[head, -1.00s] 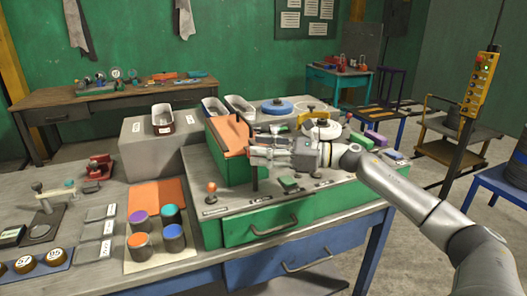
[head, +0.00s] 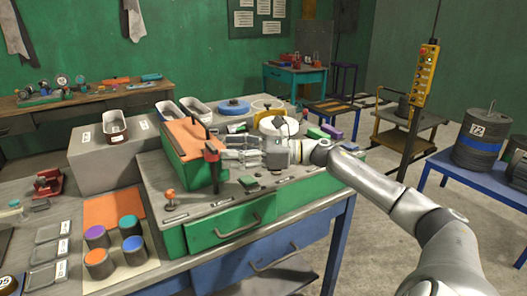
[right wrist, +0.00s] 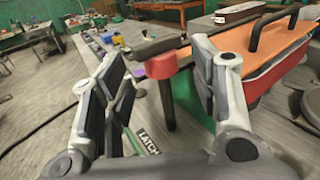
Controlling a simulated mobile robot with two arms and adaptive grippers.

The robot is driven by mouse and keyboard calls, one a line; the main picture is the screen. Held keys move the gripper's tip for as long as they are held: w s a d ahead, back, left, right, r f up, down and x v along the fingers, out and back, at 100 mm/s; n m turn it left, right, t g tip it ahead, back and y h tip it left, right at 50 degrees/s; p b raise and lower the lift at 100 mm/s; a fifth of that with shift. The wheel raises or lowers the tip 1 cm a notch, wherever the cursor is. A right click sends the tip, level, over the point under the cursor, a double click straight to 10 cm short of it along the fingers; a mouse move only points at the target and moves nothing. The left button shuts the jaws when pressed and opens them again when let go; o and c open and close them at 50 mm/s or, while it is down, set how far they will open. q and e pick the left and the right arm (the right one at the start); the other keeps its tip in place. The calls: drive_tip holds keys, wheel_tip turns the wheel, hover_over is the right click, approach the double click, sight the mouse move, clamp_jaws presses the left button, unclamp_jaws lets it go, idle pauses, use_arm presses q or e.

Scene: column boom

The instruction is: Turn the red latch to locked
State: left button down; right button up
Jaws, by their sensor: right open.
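The red latch (head: 212,155) is a red block on a dark upright post, at the front right end of the green box with the orange lid (head: 192,135). In the right wrist view the latch (right wrist: 170,66) has a dark bar reaching left from its top. My right gripper (head: 224,155) comes in from the right, with its fingertips close to the latch. In the right wrist view the open gripper (right wrist: 155,68) has a finger on either side of the latch; I cannot tell whether either touches it. My left gripper is out of view.
An orange-topped knob (head: 170,196) stands on the bench unit left of the latch. Colored cups (head: 130,250) stand on a board at front left. A white round drum (head: 278,126) and small blocks lie behind my gripper.

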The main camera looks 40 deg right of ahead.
drive_tip(key=v, duration=0.8)
drive_tip(key=shift+s+d, duration=0.15)
drive_tip(key=shift+d, duration=0.15)
idle(0.5)
